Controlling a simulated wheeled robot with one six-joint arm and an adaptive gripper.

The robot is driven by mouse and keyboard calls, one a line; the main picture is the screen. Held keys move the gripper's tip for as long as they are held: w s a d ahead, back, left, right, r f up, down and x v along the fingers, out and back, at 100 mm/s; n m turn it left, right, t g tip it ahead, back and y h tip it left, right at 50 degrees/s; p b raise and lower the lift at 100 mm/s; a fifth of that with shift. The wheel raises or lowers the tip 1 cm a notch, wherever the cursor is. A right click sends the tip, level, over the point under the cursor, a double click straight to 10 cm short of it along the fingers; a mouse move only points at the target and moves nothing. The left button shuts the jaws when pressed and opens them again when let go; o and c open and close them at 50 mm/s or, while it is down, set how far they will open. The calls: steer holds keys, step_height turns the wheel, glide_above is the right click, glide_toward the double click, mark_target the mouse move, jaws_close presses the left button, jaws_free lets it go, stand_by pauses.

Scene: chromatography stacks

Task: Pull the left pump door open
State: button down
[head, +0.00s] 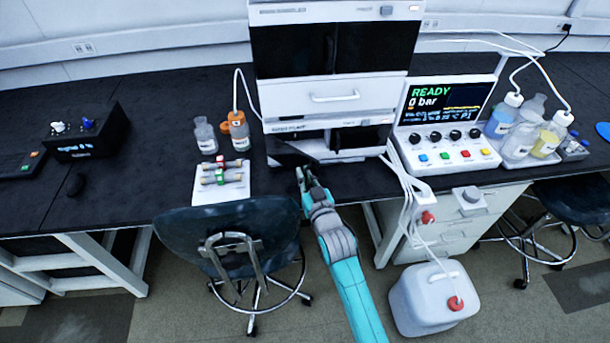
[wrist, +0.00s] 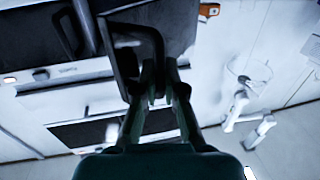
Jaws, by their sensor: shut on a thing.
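The left pump door (head: 289,151) is a dark panel low on the left of the instrument stack in the head view. It stands at an angle to the pump front, swung partly open. In the wrist view the door (wrist: 172,22) is close in front of me, with a dark loop handle (wrist: 158,45) on it. My gripper (head: 304,174) is at the door in the head view. In the wrist view my gripper (wrist: 159,88) is shut on the handle; the fingers hide part of it. The right pump door (head: 361,141) looks flush with the front.
A control box (head: 445,120) reading READY stands right of the stack. Bottles (head: 239,131) and a white sheet (head: 222,185) with columns lie left of the door. A chair (head: 228,235) is in front of the bench, left of my arm. A white canister (head: 433,300) stands on the floor.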

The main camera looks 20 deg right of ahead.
steer(key=c, duration=1.5)
jaws_free()
steer(key=shift+c, duration=0.2)
steer(key=s, duration=1.2)
steer(key=shift+c, duration=0.2)
